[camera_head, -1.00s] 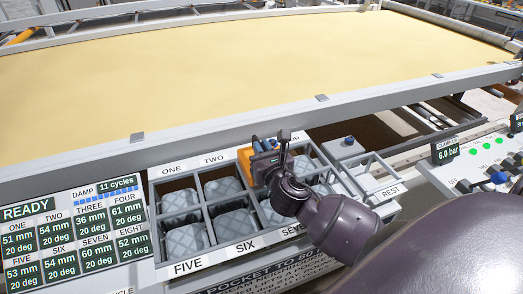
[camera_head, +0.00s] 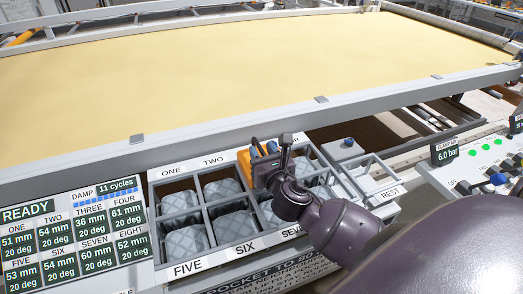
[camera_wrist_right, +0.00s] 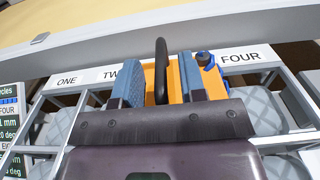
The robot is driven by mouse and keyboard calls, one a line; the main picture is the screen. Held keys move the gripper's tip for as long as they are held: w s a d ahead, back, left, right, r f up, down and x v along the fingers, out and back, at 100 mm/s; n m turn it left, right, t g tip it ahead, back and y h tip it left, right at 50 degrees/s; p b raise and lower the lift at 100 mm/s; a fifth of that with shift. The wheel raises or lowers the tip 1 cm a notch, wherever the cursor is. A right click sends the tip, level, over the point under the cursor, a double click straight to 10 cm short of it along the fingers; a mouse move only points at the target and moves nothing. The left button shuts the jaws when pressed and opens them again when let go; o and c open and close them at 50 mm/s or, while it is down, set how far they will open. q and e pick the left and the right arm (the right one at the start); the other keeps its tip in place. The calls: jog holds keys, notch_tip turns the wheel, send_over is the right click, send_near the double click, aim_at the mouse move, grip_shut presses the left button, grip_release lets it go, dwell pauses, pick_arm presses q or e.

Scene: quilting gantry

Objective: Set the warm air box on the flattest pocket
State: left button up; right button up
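The warm air box (camera_head: 244,160) is orange and sits at the back row of the pocket rack (camera_head: 206,217), between the TWO and FOUR labels. It also shows in the right wrist view (camera_wrist_right: 174,88), with a black upright handle (camera_wrist_right: 161,70). My right gripper (camera_wrist_right: 160,82) has its two blue fingers either side of that handle, with gaps on both sides. In the head view my right gripper (camera_head: 266,149) hides part of the box. The readout panel (camera_head: 75,240) lists THREE at 36 mm, the lowest value. The THREE label on the rack is hidden.
Grey quilted pads (camera_head: 185,241) fill several pockets. An empty REST bay (camera_head: 372,180) is at the rack's right end, near a grey block with a blue knob (camera_head: 347,142). A gantry rail (camera_head: 240,124) runs behind. A control console (camera_head: 490,165) stands at right.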

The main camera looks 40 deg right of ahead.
jog(key=v, duration=1.1)
jog(key=shift+s, duration=0.1)
